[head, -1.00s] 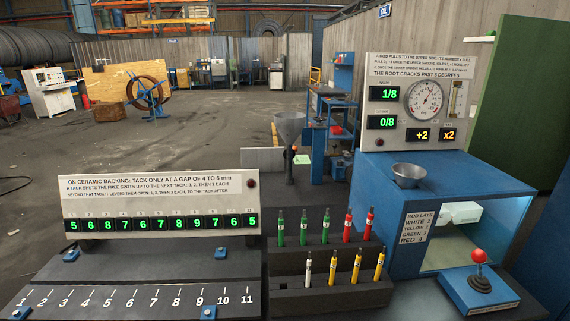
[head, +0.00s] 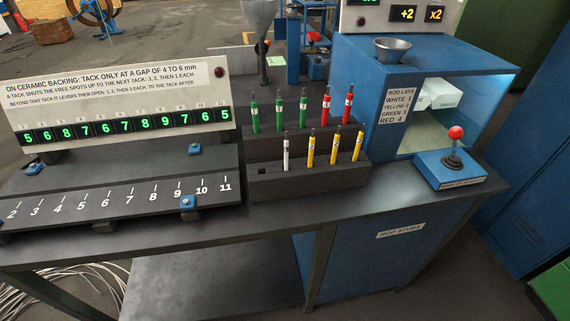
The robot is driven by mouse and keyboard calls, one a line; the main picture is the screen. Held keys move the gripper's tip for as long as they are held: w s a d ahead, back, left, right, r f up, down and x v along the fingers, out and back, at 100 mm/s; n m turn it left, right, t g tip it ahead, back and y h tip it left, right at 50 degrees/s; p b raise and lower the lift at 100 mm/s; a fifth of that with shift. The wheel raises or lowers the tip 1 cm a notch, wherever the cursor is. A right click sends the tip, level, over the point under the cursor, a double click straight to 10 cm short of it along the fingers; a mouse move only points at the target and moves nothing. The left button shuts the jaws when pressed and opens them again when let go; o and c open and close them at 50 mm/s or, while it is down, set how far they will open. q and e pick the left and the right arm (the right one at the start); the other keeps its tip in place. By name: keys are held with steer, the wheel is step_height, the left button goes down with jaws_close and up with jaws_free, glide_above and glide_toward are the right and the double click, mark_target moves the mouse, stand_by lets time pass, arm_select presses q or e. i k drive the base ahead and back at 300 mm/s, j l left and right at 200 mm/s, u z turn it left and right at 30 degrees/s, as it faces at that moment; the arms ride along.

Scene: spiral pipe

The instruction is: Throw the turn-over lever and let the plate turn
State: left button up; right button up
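A lever with a red ball knob (head: 455,133) stands upright on a small blue box (head: 448,172) at the right of the bench in the head view. The box has a label on its front that is too small to read. A dark plate (head: 120,190) with a row of numbers up to 11 lies at the left, with small blue blocks along its edges. Neither of my grippers is in view.
A dark rack (head: 310,180) holds several green, red, yellow and white rods. A sign with green digits (head: 120,110) stands behind the plate. A blue cabinet (head: 355,100) carries a metal bowl (head: 392,49). The bench's front strip (head: 270,215) is clear.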

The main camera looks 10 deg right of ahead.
mark_target(455, 133)
steer(key=z, duration=1.35)
